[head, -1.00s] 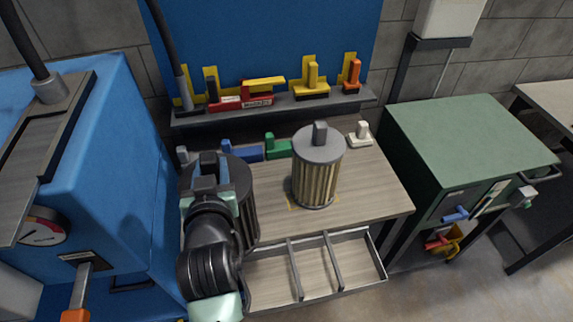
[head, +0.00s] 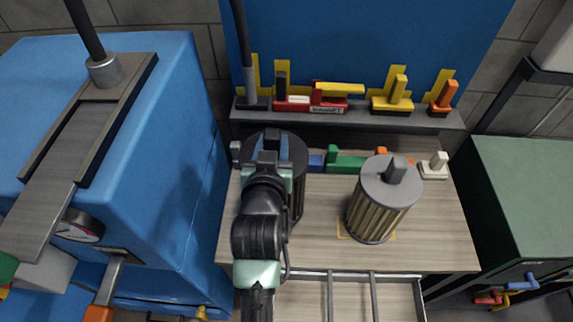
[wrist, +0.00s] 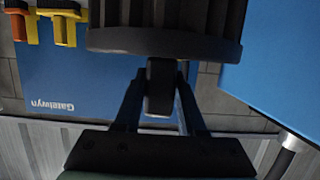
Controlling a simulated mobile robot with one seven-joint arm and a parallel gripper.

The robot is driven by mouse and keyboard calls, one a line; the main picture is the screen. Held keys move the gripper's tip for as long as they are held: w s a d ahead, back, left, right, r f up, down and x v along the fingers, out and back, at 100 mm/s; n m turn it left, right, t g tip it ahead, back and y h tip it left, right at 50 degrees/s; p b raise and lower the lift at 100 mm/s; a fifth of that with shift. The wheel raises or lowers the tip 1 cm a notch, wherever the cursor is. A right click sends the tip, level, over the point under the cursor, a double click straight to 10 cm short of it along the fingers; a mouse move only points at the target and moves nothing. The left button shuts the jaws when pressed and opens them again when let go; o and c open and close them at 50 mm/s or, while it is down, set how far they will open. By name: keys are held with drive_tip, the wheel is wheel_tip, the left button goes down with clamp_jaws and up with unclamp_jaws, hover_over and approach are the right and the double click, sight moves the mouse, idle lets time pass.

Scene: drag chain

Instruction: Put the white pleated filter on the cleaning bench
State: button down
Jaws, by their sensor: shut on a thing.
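A filter with pale beige pleats and a grey cap (head: 380,208) stands upright on the wooden bench top (head: 440,235), inside a yellow outlined square. A dark, nearly black pleated filter (head: 296,190) hangs from my gripper (head: 268,150) at the bench's left end. My gripper is shut on the tab on its cap. In the wrist view the fingers (wrist: 160,92) pinch this tab, with the dark filter body (wrist: 165,28) beyond. My arm hides part of the dark filter and its base, so I cannot tell whether it touches the bench.
A shelf (head: 350,116) with red, yellow and orange tools runs behind the bench. Small blue, green (head: 345,163) and white (head: 434,166) blocks line its back edge. A big blue machine (head: 165,150) stands left, a green cabinet (head: 525,190) right. A divided drawer (head: 350,300) is open in front.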

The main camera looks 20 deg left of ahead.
wheel_tip(320, 180, down, 7)
drive_tip(key=shift+p, duration=0.4)
drive_tip(key=shift+w+r, duration=0.1)
drive_tip(key=shift+c, duration=2.4)
unclamp_jaws()
drive_tip(key=shift+f, duration=0.2)
drive_tip(key=b+v, duration=0.2)
drive_tip(key=v, duration=1)
drive_tip(key=shift+r, duration=0.2)
